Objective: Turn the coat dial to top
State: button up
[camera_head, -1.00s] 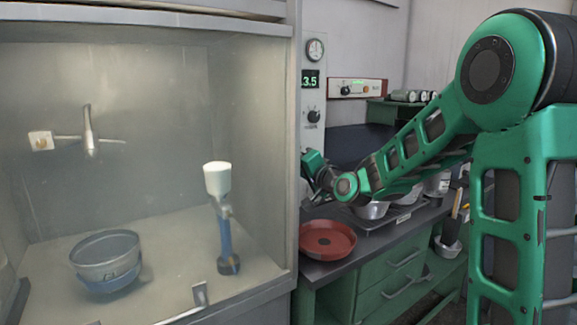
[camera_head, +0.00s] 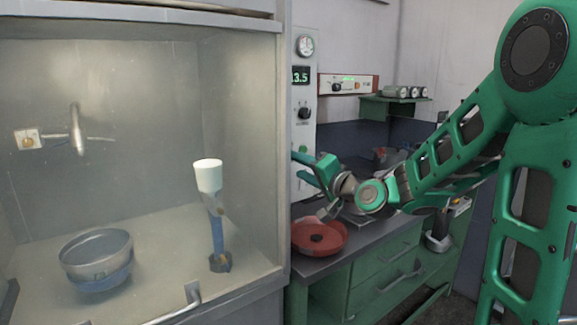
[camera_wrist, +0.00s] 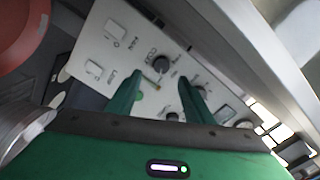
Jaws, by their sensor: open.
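A white control panel (camera_head: 303,75) stands at the right edge of the glass cabinet. It carries a black dial (camera_head: 304,112) under a green number display (camera_head: 301,75); the dial also shows in the wrist view (camera_wrist: 161,63). My gripper (camera_head: 303,169) is open and empty in front of the panel's lower part, below the dial. In the wrist view my two green fingers (camera_wrist: 161,79) are apart and point toward the panel, with the dial just beyond their tips.
A round gauge (camera_head: 306,46) tops the panel, and a green button (camera_head: 303,148) sits below the dial. A red pan (camera_head: 320,238) lies on the bench below my gripper. A control box (camera_head: 348,84) hangs to the right. The cabinet holds a bowl (camera_head: 96,254).

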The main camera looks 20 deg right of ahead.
jog(key=shift+v, duration=1.1)
jog(key=shift+f, duration=0.1)
